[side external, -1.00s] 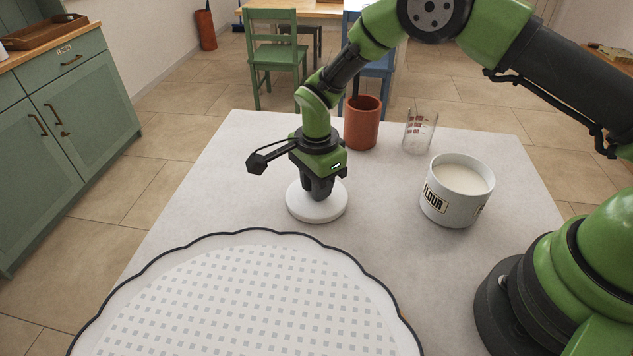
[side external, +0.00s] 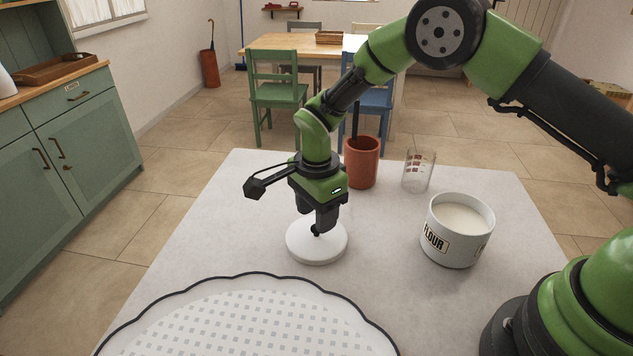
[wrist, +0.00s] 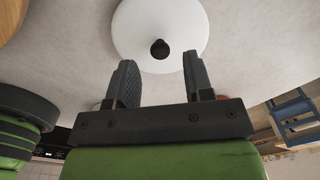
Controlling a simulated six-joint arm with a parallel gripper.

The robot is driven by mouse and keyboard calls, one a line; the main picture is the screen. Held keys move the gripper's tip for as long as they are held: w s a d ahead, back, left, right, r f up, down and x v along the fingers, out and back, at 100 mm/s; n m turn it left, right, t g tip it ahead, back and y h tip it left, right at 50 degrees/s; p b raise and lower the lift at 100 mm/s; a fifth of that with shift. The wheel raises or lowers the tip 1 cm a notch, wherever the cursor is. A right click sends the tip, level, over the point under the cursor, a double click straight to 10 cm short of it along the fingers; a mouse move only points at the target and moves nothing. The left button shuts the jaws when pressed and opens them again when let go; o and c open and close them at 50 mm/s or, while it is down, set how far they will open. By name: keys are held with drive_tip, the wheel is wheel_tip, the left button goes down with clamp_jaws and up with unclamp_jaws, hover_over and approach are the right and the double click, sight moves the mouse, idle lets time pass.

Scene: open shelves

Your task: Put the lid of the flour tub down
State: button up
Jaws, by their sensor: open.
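The white round lid (side external: 325,250) lies flat on the table, left of the flour tub. In the wrist view the lid (wrist: 135,35) shows its black knob (wrist: 160,49). My gripper (side external: 321,222) is just above the lid, clear of its disc. In the wrist view my gripper (wrist: 158,66) is open, with its two fingers apart and the knob beyond the gap between their tips, not held. The white flour tub (side external: 450,245) stands upright and uncovered, with pale flour (side external: 462,217) inside.
A terracotta pot (side external: 361,165) and a clear measuring glass (side external: 418,172) stand behind, near the table's far edge. A large scalloped patterned mat or tray (side external: 250,325) fills the front. Grey table (side external: 385,275) is bare between lid and tub.

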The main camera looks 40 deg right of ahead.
wheel_tip(320, 180, up, 9)
wheel_tip(320, 180, up, 9)
drive_tip(key=n+t, duration=0.2)
drive_tip(key=n, duration=0.1)
hover_over(338, 239)
drive_tip(key=s+d+r+n+t+y, duration=0.2)
drive_tip(key=s+d+r+n, duration=0.15)
drive_tip(key=s+r, duration=0.35)
drive_tip(key=s+d+r+n+t, duration=0.1)
drive_tip(key=s+d+n+t, duration=0.1)
drive_tip(key=s+n, duration=0.5)
drive_tip(key=s+t, duration=0.1)
drive_tip(key=s, duration=0.5)
drive_tip(key=shift+r, duration=0.15)
